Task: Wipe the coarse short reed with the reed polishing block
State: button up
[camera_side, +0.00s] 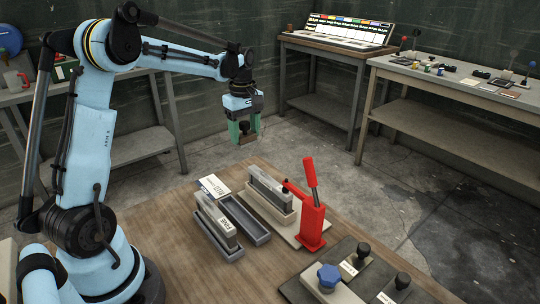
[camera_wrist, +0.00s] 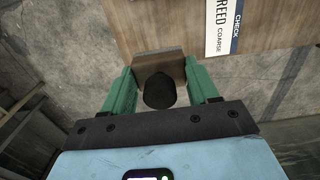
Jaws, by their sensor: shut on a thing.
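My gripper (camera_side: 245,132) is shut on the reed polishing block (camera_wrist: 158,66), with its green fingers on either side of the block's dark knob (camera_wrist: 160,91). It holds the block in the air beyond the wooden table's back edge, over the floor. In the side view, one reed (camera_side: 270,184) stands in the holder beside the red lever clamp (camera_side: 313,215). Another reed (camera_side: 216,217) with a white label sits in a grey tray (camera_side: 229,252) to its left. I cannot tell from their surfaces which is the coarse short one.
A card (camera_wrist: 224,27) reading "REED COARSE" and "CHECK" lies on the table (camera_side: 180,245). An empty grey tray slot (camera_side: 247,226) is between the reeds. Knobbed pieces, one blue (camera_side: 328,276), stand on a dark mat at front right. The red lever rises high.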

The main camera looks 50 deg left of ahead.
jog(key=s+d+r, duration=0.1)
jog(key=d+r, duration=0.3)
jog(key=d, duration=0.6)
notch_tip(320, 180, up, 3)
send_over(273, 182)
jog(key=shift+a+f, duration=0.1)
jog(key=shift+f, duration=4.15)
jog(key=shift+a+f, duration=0.1)
jog(key=shift+a, duration=0.7)
jog(key=shift+c, duration=0.4)
jog(key=shift+a, duration=0.35)
jog(key=shift+c, duration=0.5)
jog(key=shift+a, duration=2.3)
jog(key=shift+d, duration=3.5)
notch_tip(273, 182, up, 8)
jog(key=shift+r, duration=0.2)
